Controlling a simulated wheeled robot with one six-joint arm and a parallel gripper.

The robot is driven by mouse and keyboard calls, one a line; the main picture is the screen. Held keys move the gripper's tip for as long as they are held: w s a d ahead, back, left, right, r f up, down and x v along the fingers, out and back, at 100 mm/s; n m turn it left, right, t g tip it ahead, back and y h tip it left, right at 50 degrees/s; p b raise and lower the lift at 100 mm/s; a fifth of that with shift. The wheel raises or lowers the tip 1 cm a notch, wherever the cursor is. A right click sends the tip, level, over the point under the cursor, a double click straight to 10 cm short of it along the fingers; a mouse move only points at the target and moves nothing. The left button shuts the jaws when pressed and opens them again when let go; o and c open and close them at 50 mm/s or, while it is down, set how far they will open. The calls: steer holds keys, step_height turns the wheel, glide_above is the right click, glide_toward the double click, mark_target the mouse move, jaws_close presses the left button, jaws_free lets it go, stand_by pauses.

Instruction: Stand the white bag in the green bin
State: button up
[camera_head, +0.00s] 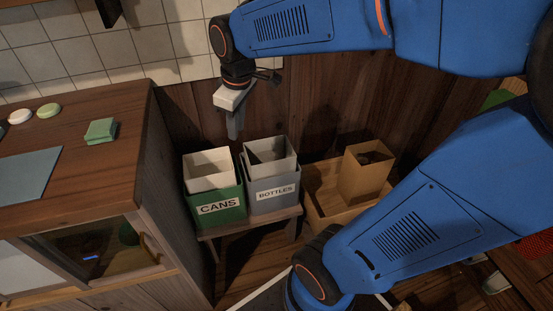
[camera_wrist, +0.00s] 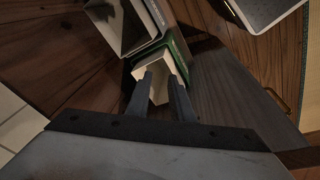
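The white bag (camera_head: 208,166) stands upright in the green bin (camera_head: 217,208), labelled CANS, with its open top above the rim. Its lower part is hidden inside the bin. My gripper (camera_head: 235,134) points down above and behind the bins, apart from the bag in the head view. In the wrist view, the fingers of my gripper (camera_wrist: 161,78) are spread with a gap between them. The white bag (camera_wrist: 159,91) shows beyond and between them, beside the green bin's edge (camera_wrist: 180,51). Nothing appears held.
A grey bin (camera_head: 272,193) labelled BOTTLES, with a grey liner, stands right of the green bin on a low wooden bench (camera_head: 252,224). A brown box (camera_head: 366,175) is farther right. A wooden cabinet (camera_head: 135,95) stands close on the left, and a wood-panelled wall is behind.

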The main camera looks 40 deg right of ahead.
steer(key=s+d+f+m+t, duration=0.1)
steer(key=s+m, duration=0.5)
steer(key=s, duration=0.9)
steer(key=shift+s+d+f+m+t, duration=0.25)
steer(key=shift+d+m+t, duration=0.15)
steer(key=shift+d+t, duration=0.25)
